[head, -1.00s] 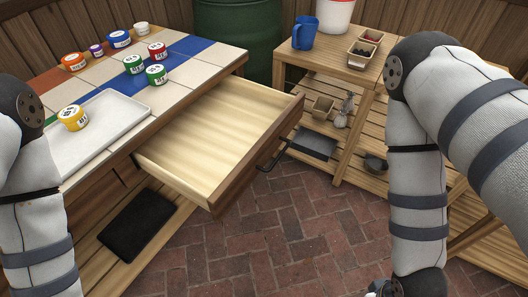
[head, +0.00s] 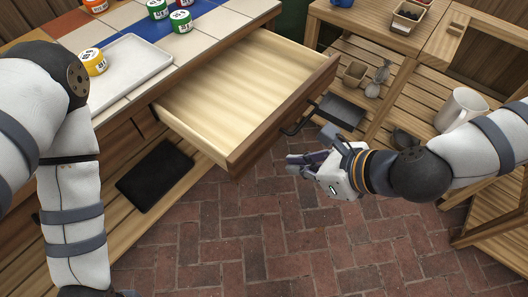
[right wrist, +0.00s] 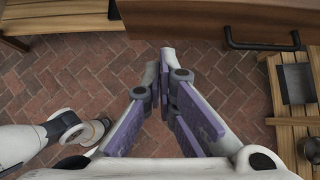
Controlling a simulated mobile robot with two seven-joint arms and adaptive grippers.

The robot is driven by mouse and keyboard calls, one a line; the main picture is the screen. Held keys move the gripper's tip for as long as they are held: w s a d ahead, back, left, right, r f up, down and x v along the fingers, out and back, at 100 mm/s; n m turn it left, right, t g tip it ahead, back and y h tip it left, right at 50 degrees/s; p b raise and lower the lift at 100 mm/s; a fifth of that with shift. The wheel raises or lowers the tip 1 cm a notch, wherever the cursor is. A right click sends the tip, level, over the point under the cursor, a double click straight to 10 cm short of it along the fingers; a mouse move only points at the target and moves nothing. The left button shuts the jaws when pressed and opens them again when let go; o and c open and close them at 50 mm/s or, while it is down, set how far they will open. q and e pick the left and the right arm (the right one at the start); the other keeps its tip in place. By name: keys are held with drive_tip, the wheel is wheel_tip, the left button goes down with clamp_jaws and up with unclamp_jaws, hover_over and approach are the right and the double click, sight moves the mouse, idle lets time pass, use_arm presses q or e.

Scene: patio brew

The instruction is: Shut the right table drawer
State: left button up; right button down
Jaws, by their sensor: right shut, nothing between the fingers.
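The right table drawer (head: 248,90) is pulled far out of the tiled table and is empty. Its wooden front (head: 282,118) carries a dark bar handle (head: 305,118); the front and handle also show at the top of the right wrist view (right wrist: 262,44). My right gripper (head: 292,164) is shut and empty, in front of the drawer and a little below the handle, apart from both. In the right wrist view its fingertips (right wrist: 166,55) point toward the drawer front, left of the handle. My left arm hangs at the left of the head view; its gripper is out of view.
A white tray (head: 138,66) with a yellow jar (head: 93,62) and several other jars stand on the tabletop. A slatted shelf unit (head: 405,85) at the right holds a white pitcher (head: 461,108), small boxes and a grey tray (head: 337,111). The brick floor (head: 235,235) before the drawer is clear.

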sight(251, 156)
use_arm(q)
drive_tip(key=shift+s+f+g+b, duration=0.3)
drive_tip(key=shift+s+f+b, duration=0.05)
drive_tip(key=shift+s+f, duration=0.3)
use_arm(e)
drive_tip(key=w+a+f, duration=0.1)
drive_tip(key=a, duration=0.1)
drive_tip(key=w+a+f, duration=0.3)
drive_tip(key=w+a, duration=0.1)
drive_tip(key=shift+w+a+f, duration=0.2)
drive_tip(key=shift+a+f, duration=0.05)
drive_tip(key=shift+f, duration=0.05)
